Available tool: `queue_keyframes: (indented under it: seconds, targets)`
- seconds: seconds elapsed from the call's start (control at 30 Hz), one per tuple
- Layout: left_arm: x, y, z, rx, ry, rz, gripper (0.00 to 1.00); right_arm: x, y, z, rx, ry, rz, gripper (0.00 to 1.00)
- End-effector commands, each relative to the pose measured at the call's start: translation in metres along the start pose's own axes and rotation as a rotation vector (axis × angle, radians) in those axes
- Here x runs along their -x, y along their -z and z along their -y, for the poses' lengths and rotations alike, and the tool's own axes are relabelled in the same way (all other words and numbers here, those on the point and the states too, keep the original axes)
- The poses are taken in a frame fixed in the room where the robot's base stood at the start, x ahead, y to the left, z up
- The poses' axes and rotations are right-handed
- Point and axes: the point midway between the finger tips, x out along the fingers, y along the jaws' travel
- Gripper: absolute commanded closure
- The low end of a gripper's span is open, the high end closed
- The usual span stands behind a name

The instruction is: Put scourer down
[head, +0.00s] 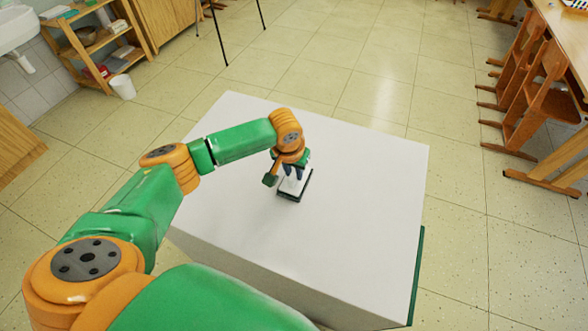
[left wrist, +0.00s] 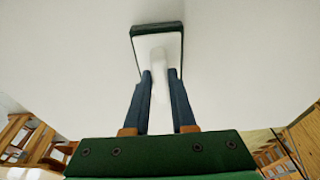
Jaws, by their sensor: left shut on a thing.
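The scourer (head: 291,188) is a white-handled block with a dark green base, over the middle of the white table (head: 345,160). My left gripper (head: 292,172) comes down on it from above. In the left wrist view the scourer (left wrist: 146,42) lies ahead of the fingers, and the left gripper (left wrist: 160,80) is shut on its white handle. The dark base is at or just above the white top; I cannot tell whether it touches. The fingers hide part of the handle.
The white top around the scourer is bare. Wooden chairs (head: 535,95) and a desk stand at the right. A wooden shelf (head: 90,40), a white bucket (head: 123,86) and a sink (head: 15,28) are at the back left. Thin black stand legs (head: 215,35) rise behind the table.

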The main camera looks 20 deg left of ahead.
Motion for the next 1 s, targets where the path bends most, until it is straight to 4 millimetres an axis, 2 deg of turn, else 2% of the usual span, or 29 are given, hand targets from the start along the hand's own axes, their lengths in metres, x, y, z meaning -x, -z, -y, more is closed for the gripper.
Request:
queue_keyframes:
  seconds: [0.27, 0.3, 0.37, 0.4, 0.63, 0.73, 1.0]
  targets:
    - [-0.002, -0.001, 0.0, 0.001, -0.001, 0.0, 1.0, -0.001, 0.0, 0.0, 0.0, 0.0, 0.0, 0.0]
    - [-0.002, 0.0, 0.0, 0.001, -0.001, 0.0, 0.65, -0.001, 0.0, 0.0, 0.0, 0.0, 0.0, 0.0]
    - [-0.002, 0.0, 0.0, 0.001, -0.001, 0.0, 0.49, -0.001, 0.0, 0.0, 0.0, 0.0, 0.0, 0.0]
    - [-0.002, 0.0, 0.0, 0.001, -0.001, 0.0, 0.46, -0.001, 0.0, 0.0, 0.0, 0.0, 0.0, 0.0]
    - [-0.001, 0.0, 0.0, 0.001, -0.001, 0.0, 0.46, -0.001, -0.001, 0.0, 0.0, 0.001, 0.001, 0.0]
    - [0.006, 0.001, -0.001, 0.001, -0.002, -0.003, 0.46, 0.001, 0.0, 0.0, 0.0, 0.0, 0.001, 0.0]
    - [0.078, 0.002, -0.001, 0.001, -0.003, -0.006, 0.46, 0.005, 0.0, 0.0, 0.0, 0.0, 0.001, 0.0]
